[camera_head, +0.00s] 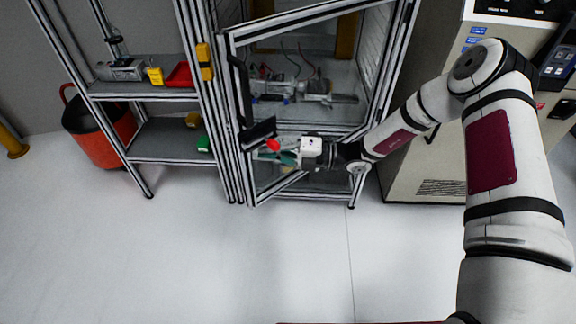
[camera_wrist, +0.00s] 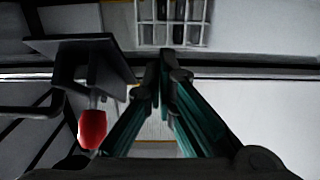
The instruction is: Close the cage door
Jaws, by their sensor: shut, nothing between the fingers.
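The cage door (camera_head: 236,130) is a clear panel in a silver frame. Its left upright, with a long black handle, stands near the cage's left post, and its lower rail slants from the cage front, so it looks ajar. A black latch plate with a red knob (camera_head: 273,145) sits low on the left side. My gripper (camera_head: 284,157) is at this latch, inside the door's outline in the picture. In the wrist view, its teal fingers (camera_wrist: 164,62) meet at the tips, shut and empty. The red knob (camera_wrist: 92,128) and black plate (camera_wrist: 85,60) are left of them. Contact is unclear.
The cage (camera_head: 375,125) holds a metal test rig (camera_head: 305,90). A shelf rack (camera_head: 150,140) with small bins stands close on the left, beside a red bucket (camera_head: 100,135). A beige cabinet (camera_head: 432,150) stands on the right. The floor in front is clear.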

